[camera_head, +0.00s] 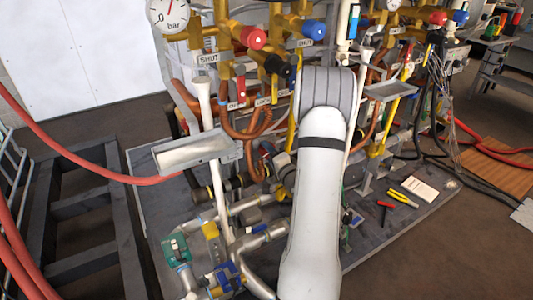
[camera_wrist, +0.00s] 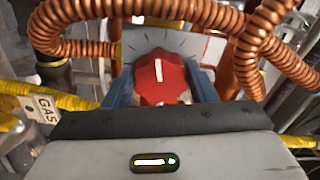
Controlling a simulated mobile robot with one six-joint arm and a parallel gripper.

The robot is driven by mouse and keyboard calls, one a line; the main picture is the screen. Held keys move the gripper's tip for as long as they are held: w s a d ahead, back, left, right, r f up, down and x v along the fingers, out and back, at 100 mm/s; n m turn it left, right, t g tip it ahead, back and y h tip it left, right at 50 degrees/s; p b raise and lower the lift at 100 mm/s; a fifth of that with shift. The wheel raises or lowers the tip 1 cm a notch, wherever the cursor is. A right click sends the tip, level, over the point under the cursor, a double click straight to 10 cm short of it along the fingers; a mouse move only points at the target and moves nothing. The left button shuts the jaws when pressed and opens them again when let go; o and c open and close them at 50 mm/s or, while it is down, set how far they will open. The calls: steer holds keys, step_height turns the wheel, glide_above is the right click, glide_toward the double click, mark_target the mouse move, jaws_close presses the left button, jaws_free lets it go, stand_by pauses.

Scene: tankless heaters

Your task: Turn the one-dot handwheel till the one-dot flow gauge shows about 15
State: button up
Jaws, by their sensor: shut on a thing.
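In the wrist view a red lobed handwheel (camera_wrist: 162,88) with a white pointer line sits in front of a grey plate (camera_wrist: 215,45) with dark tick marks. The white line points nearly straight up, leaning slightly left. My gripper (camera_wrist: 164,84) has a blue-grey finger on each side of the handwheel and is shut on it. No dot marking can be made out on it. In the head view my arm hides the gripper and this handwheel. I cannot pick out a one-dot flow gauge; a round gauge (camera_head: 169,13) marked bar is cut off at the top left.
Copper coils (camera_wrist: 180,12) run close above and right of the handwheel. A yellow pipe with a GAS tag (camera_wrist: 45,108) is at left. In the head view, a metal tray (camera_head: 193,152), red hoses (camera_head: 75,155) and several other valves (camera_head: 253,38) crowd around my arm.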

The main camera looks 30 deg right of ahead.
steer(key=shift+w+r+m, duration=0.1)
steer(key=shift+m, duration=0.2)
stand_by(0.4)
steer(key=o, duration=0.7)
steer(key=s+p, duration=0.1)
steer(key=s, duration=0.6)
steer(key=shift+s+a, duration=0.25)
steer(key=shift+s, duration=0.15)
